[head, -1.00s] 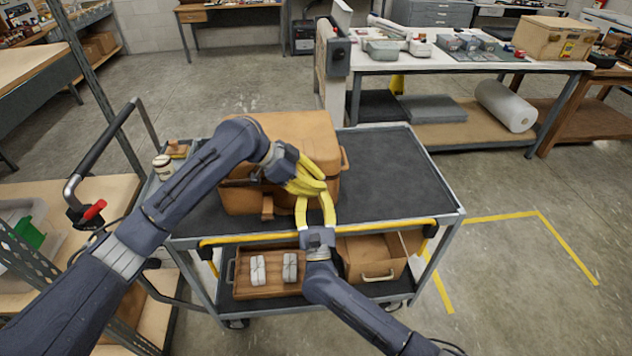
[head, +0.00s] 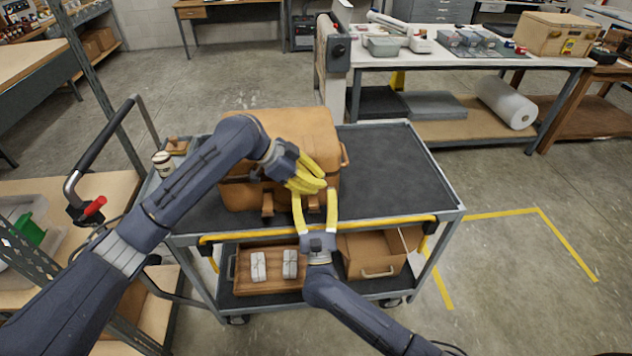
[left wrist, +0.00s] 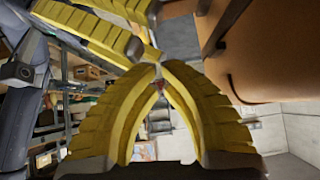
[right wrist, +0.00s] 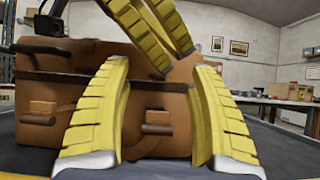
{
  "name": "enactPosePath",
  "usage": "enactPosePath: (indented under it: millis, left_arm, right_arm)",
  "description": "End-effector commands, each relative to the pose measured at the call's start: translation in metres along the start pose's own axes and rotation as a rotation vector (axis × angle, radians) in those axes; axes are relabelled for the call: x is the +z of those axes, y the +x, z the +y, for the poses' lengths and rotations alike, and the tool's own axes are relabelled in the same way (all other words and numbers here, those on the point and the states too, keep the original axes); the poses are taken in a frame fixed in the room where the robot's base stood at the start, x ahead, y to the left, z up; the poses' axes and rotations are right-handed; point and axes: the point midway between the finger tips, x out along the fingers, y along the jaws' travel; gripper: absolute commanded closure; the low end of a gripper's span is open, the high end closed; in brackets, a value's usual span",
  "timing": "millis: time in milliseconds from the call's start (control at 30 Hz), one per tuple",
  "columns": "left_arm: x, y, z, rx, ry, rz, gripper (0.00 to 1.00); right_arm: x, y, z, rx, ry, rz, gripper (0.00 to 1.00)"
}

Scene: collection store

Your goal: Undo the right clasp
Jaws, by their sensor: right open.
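A brown case (head: 285,125) stands on the cart's top shelf, its front towards me. Its left clasp (head: 267,205) and right clasp (right wrist: 157,122) are on the front; I cannot tell whether either is fastened. My right gripper (head: 315,195) is open in front of the case. In the right wrist view its fingers stand on both sides of the right clasp, with nothing between them. My left gripper (head: 322,185) is at the upper right front of the case, above the right gripper. Its fingertips meet in the left wrist view (left wrist: 159,68), and I see nothing held.
The cart's dark top (head: 390,170) is clear right of the case. A yellow bar (head: 385,224) runs along its front edge. The lower shelf holds a wooden tray (head: 270,285) with pale bundles and a brown box (head: 370,258). A small jar (head: 162,163) stands at the left.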

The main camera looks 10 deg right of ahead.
Motion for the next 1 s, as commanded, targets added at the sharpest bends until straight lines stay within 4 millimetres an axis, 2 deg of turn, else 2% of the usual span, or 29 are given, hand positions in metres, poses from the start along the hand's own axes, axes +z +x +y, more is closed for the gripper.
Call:
enactPosePath:
  millis: [200,400,833,933,1000]
  left_arm:
    - [0.0,0.0,0.0,0.0,0.0,0.0,1.0]
    - [0.0,0.0,0.0,0.0,0.0,0.0,1.0]
    - [0.0,0.0,0.0,0.0,0.0,0.0,1.0]
    - [0.0,0.0,0.0,0.0,0.0,0.0,1.0]
    - [0.0,0.0,0.0,0.0,0.0,0.0,1.0]
  right_arm:
    - [-0.001,-0.04,0.0,0.001,-0.001,0.003,0.39]
    - [0.0,-0.072,0.0,0.001,0.001,0.002,0.39]
    - [-0.003,-0.113,0.001,-0.001,0.003,0.022,0.39]
    - [-0.012,-0.128,-0.006,-0.022,-0.009,0.056,0.39]
    - [-0.029,-0.145,-0.019,-0.043,-0.048,0.099,0.39]
